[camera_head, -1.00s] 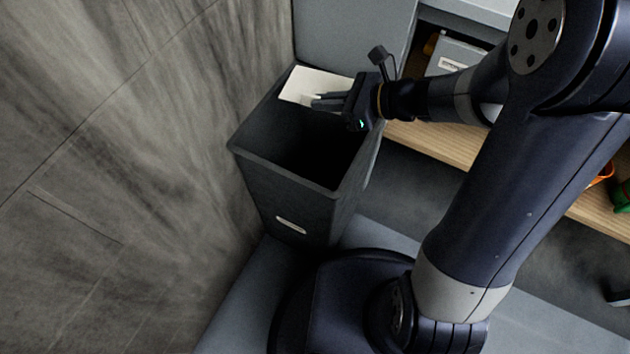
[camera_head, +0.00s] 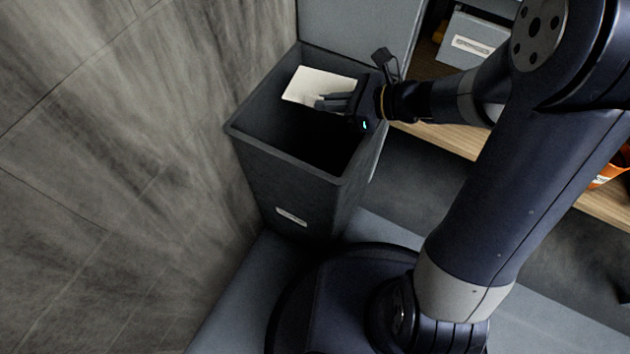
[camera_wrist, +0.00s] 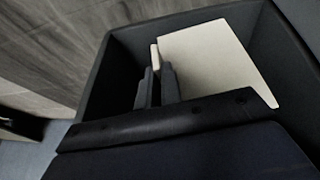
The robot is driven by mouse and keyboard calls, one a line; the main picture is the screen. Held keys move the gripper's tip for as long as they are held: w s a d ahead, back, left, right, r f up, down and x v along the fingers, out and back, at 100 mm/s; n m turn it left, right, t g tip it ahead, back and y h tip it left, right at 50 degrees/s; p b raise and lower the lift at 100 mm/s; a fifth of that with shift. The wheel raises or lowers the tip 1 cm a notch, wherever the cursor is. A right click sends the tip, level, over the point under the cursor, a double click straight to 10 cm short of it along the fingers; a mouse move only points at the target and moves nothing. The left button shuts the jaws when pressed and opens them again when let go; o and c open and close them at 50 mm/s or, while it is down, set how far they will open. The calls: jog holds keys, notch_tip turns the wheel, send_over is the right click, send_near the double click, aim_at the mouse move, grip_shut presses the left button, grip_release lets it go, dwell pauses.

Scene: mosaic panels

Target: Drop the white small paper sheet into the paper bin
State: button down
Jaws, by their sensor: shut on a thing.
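The white paper sheet (camera_head: 318,84) is at my gripper (camera_head: 322,102), over the far part of the bin's opening in the head view. My gripper is shut on the sheet. The paper bin (camera_head: 292,165) is a tall dark grey open box with a small pale label on its front. In the wrist view the sheet (camera_wrist: 215,58) spreads to the right of the fingers (camera_wrist: 157,82), framed by the bin's walls (camera_wrist: 105,75). How far the sheet is below the rim is hard to tell.
A stone-patterned wall (camera_head: 120,150) stands close to the left of the bin. A wooden shelf (camera_head: 440,136) with a grey box (camera_head: 470,42) is at the right. An orange thing (camera_head: 610,170) shows at the right edge.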

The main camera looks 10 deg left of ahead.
jog(key=c, duration=1.5)
grip_release()
jog(key=p+v, duration=0.3)
jog(key=v, duration=0.7)
jog(key=shift+s+d+r+p, duration=0.1)
jog(key=shift+d+p, duration=0.2)
jog(key=shift+d, duration=0.05)
